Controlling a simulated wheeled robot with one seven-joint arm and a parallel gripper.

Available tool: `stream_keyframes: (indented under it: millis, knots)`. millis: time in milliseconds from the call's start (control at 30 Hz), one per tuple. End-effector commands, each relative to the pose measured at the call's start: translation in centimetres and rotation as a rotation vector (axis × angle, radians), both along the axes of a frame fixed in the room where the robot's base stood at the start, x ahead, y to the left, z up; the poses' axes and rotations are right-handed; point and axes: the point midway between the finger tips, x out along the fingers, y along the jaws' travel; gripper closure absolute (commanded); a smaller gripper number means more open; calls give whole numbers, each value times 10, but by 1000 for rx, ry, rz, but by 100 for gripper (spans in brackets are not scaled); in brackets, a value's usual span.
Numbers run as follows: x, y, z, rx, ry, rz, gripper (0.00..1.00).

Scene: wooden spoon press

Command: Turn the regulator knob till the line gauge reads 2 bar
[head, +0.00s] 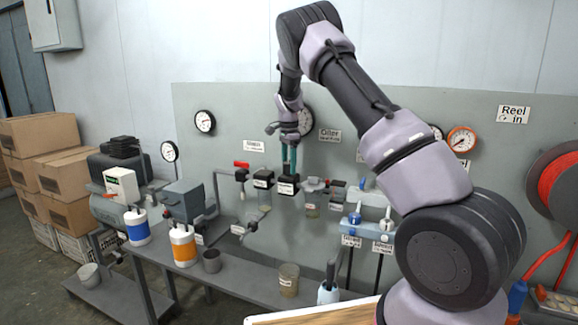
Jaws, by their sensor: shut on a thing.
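My gripper (288,168) points down at the middle of the grey back panel. Its teal fingers are shut on the regulator knob, on top of a black labelled block (287,188) in the air line; the knob is mostly hidden between the fingers. A round white gauge (306,122) sits on the panel right behind my wrist, which covers its left part. Its needle is too small to read, and I cannot tell whether it is the line gauge.
Other gauges include a white one (205,121) at left and an orange-rimmed one (461,139) at right. A red-handled valve (241,168) and clear bowls flank the block. A bench (240,268) with cups stands below. A hose reel (556,195) is far right.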

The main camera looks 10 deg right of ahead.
Motion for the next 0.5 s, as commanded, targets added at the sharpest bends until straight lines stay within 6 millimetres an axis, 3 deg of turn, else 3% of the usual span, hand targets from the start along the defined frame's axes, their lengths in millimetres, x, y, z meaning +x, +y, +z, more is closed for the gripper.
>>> stream_keyframes:
  millis: [500]
  knots:
    - [1, -1, 1, 1, -4, 490, 96]
